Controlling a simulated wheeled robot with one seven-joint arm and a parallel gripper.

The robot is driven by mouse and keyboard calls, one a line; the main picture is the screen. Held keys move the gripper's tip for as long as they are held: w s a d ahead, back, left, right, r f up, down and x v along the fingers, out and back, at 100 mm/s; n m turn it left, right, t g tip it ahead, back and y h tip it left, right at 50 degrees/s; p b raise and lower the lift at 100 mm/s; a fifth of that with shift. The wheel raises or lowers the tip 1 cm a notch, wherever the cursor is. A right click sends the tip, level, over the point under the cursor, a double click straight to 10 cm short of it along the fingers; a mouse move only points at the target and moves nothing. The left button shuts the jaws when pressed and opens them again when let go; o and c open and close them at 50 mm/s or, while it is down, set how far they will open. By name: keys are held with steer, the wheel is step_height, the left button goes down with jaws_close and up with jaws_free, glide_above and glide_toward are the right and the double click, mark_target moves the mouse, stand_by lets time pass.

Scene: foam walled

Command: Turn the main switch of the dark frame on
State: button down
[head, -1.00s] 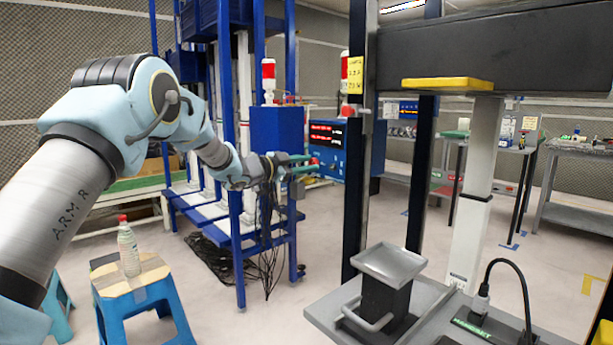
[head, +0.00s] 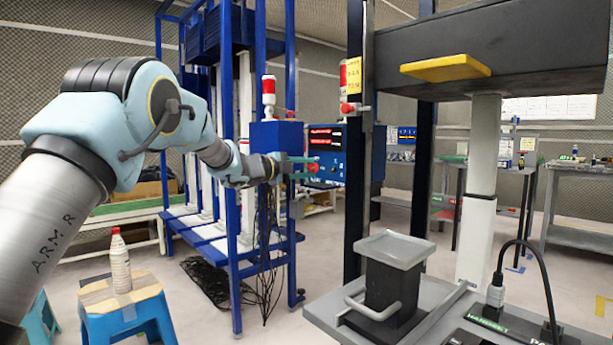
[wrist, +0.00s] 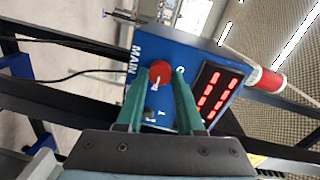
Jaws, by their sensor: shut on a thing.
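The main switch is a round red knob (wrist: 160,73) with a white mark, on a blue control box (wrist: 187,60) lettered MAIN. The box has lit red displays. The fingertips partly hide the knob's sides.
A blue rack (head: 237,200) with hanging cables stands behind my forearm. A red-and-white beacon (head: 351,76) is above the box. The dark frame's grey bench (head: 425,320) carries a black press block (head: 392,285). A bottle (head: 120,262) stands on a blue stool (head: 130,320) at lower left.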

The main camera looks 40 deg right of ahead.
steer(key=shift+f, duration=0.1)
stand_by(0.3)
steer(key=c, duration=0.5)
jaws_free()
steer(key=shift+c, duration=0.2)
steer(key=a+b, duration=0.1)
steer(key=a, duration=0.9)
steer(key=shift+w+a+r, duration=0.25)
steer(key=shift+a+r, duration=0.1)
steer(key=shift+a, duration=0.05)
